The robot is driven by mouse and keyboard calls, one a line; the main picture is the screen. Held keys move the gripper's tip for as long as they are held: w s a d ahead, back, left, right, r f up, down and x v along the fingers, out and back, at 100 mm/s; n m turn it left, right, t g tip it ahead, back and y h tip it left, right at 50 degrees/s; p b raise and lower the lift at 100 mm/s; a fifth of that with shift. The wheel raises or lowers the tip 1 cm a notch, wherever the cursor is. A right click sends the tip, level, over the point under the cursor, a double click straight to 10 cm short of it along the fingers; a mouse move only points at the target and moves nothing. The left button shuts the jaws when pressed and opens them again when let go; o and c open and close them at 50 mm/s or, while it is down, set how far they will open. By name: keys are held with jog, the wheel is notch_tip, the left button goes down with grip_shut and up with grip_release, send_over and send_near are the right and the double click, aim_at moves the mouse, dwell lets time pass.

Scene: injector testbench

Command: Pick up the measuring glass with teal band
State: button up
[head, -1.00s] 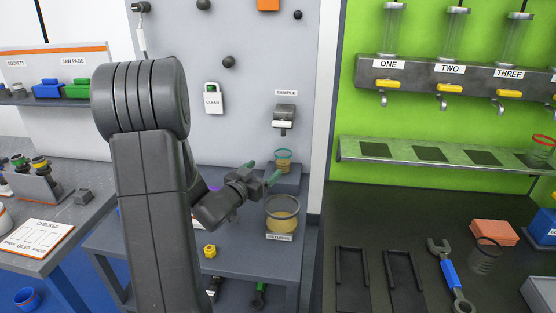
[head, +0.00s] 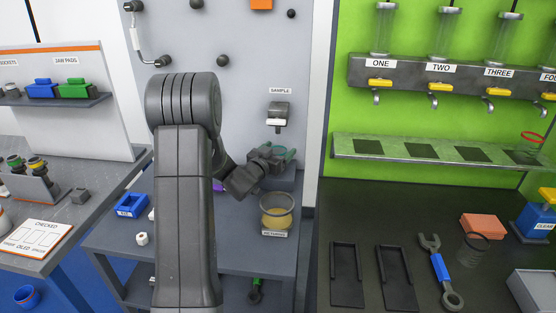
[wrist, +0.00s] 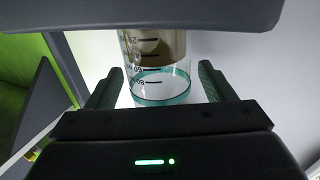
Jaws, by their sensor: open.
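The measuring glass with the teal band (wrist: 158,82) is clear, with dark graduation marks and a brownish content in part of it. In the wrist view it stands between the two green fingers of my gripper (wrist: 159,88), with a visible gap on each side.
A blue bin (head: 131,205) sits at the bench's left. A clear glass with a red rim (head: 528,148) is on the shelf at far right.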

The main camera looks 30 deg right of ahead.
jog(key=c, duration=1.1)
jog(key=shift+c, duration=0.5)
jog(key=shift+r, duration=0.1)
